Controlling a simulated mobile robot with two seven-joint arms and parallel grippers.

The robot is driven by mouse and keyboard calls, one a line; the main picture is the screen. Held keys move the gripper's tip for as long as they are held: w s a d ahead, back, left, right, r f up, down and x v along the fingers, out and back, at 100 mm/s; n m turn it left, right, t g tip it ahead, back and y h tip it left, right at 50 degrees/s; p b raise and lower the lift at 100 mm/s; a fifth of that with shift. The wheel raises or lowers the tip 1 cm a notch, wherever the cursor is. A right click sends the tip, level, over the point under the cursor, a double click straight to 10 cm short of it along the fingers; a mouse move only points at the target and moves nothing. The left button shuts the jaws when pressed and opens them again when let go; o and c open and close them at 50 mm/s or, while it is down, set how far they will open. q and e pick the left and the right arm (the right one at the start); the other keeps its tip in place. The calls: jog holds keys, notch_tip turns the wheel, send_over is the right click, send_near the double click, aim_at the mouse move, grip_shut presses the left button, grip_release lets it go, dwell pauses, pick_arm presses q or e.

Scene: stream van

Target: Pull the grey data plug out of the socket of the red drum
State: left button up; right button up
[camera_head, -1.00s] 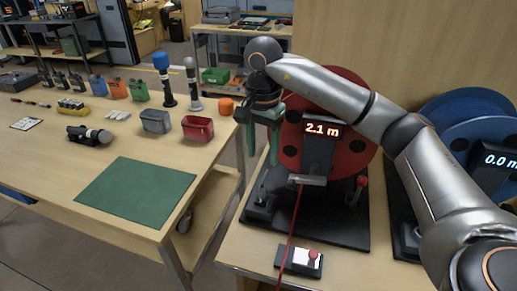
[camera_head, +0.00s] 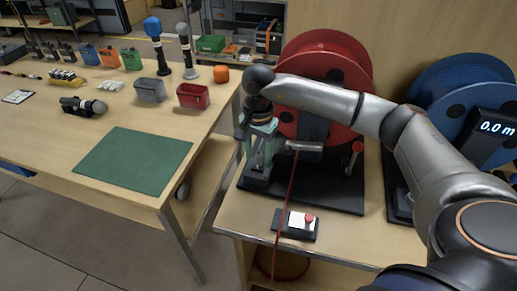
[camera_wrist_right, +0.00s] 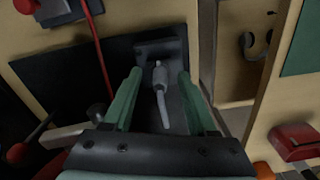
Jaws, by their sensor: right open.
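The red drum (camera_head: 345,65) stands on a dark base plate (camera_head: 335,195) on the right-hand bench. In the right wrist view the grey data plug (camera_wrist_right: 161,80), with a pale tail, sits at a dark socket block (camera_wrist_right: 162,48) on that plate. My right gripper (camera_head: 258,168) is over the left part of the plate. Its green fingers (camera_wrist_right: 160,78) are open, one on each side of the plug, with a visible gap on both sides. In the head view the gripper hides the plug. My left gripper is not in view.
A red cable (camera_head: 291,195) hangs from the drum past a small button box (camera_head: 297,224). A red-knobbed lever (camera_head: 356,152) stands right of my gripper. A blue drum (camera_head: 460,95) is at the right. The left table holds bins and a green mat (camera_head: 135,160).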

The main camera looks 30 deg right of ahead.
jog(key=shift+c, duration=0.4)
grip_shut()
dwell(0.4)
dwell(0.4)
